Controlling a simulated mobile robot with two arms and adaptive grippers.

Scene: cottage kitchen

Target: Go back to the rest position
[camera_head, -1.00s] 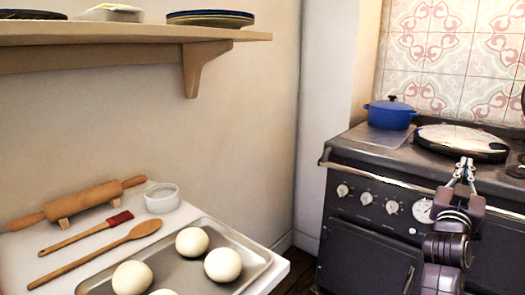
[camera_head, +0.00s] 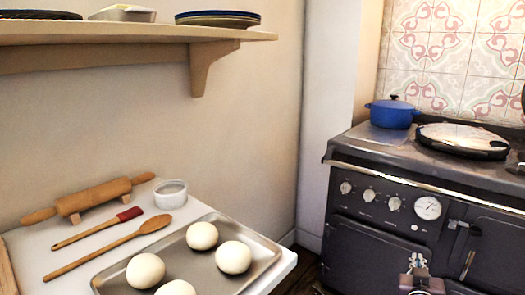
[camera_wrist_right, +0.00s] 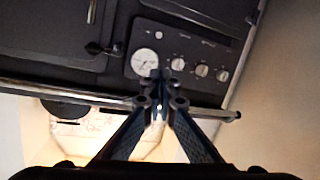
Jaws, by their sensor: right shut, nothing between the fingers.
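My right gripper (camera_head: 418,259) is low at the right of the head view, in front of the dark stove (camera_head: 375,245). Only its tip and part of the wrist show above the bottom edge. In the right wrist view my right gripper (camera_wrist_right: 161,80) is shut, with nothing between its fingertips. The stove front (camera_wrist_right: 190,80) lies behind the fingers there, with its gauge and knobs, apart from them as far as I can tell. My left gripper is in neither view.
A white table (camera_head: 20,240) at the left bears a tray (camera_head: 268,250) with several pale dough balls, a rolling pin (camera_head: 90,198), a brush, a wooden spoon and a ramekin (camera_head: 171,192). A blue pot (camera_head: 391,113) stands on the stove. A shelf (camera_head: 130,34) juts from the wall.

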